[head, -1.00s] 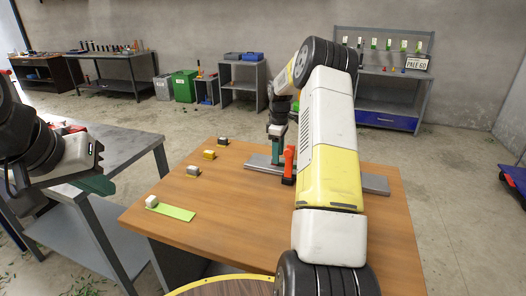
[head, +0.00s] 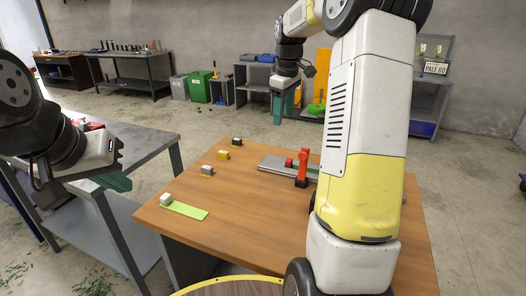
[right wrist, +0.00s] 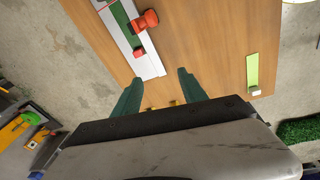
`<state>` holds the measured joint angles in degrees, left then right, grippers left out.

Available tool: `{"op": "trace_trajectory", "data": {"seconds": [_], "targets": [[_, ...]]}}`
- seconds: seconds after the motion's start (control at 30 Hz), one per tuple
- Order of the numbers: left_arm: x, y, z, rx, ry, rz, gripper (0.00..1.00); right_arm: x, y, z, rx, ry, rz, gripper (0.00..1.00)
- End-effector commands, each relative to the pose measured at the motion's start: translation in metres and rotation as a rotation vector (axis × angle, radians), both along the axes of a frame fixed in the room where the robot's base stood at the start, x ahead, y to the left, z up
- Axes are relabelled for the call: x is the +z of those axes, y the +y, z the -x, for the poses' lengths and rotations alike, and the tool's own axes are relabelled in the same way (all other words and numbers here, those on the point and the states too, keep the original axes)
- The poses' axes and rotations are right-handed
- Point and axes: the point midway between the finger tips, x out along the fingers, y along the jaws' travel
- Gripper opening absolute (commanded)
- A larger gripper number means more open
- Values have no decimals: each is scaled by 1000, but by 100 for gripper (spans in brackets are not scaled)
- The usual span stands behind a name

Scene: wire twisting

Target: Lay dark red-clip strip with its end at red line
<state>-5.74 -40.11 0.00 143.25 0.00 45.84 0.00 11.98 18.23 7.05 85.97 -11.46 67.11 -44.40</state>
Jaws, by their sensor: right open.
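The dark green strip (right wrist: 123,22) lies along the grey metal plate (right wrist: 153,65), with its small red clip (right wrist: 139,53) at its near end in the right wrist view. A thin red line (right wrist: 104,7) crosses the plate near the strip's far end; the exact gap is too small to tell. In the head view the red clip (head: 289,162) sits on the plate (head: 268,164), whose right part my right arm hides. My right gripper (head: 281,108) is open and empty, raised clear of the strip; its fingers (right wrist: 157,88) are spread. My left gripper (head: 118,181) is at the left, away from the wooden table.
A red clamp (head: 302,168) stands upright by the plate. A light green strip with a white clip (head: 186,210) lies at the table's left front. Grey (head: 207,170), yellow (head: 223,155) and black (head: 237,142) clip pieces stand behind it. The table's middle is clear.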

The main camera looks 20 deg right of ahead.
Motion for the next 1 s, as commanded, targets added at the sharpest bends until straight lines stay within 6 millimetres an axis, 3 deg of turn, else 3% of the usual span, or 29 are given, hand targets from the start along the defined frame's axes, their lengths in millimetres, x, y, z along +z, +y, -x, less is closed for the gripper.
{"op": "trace_trajectory", "data": {"seconds": [0.03,0.1,0.3,0.5,0.6,0.8,1.0], "targets": [[0,0,0,0,0,0,0,18,13,21,-36,-33,-7,50],[0,0,0,0,0,0,0,34,29,49,-100,-75,-30,50],[0,0,0,0,0,0,0,58,69,136,-283,-186,-125,50],[0,0,0,0,0,0,0,50,99,222,-461,-273,-263,50],[0,0,0,0,0,0,0,38,109,253,-534,-297,-330,50],[0,0,0,0,0,0,0,21,120,285,-615,-318,-411,50],[0,0,0,0,0,0,0,18,121,289,-627,-318,-422,50]]}}
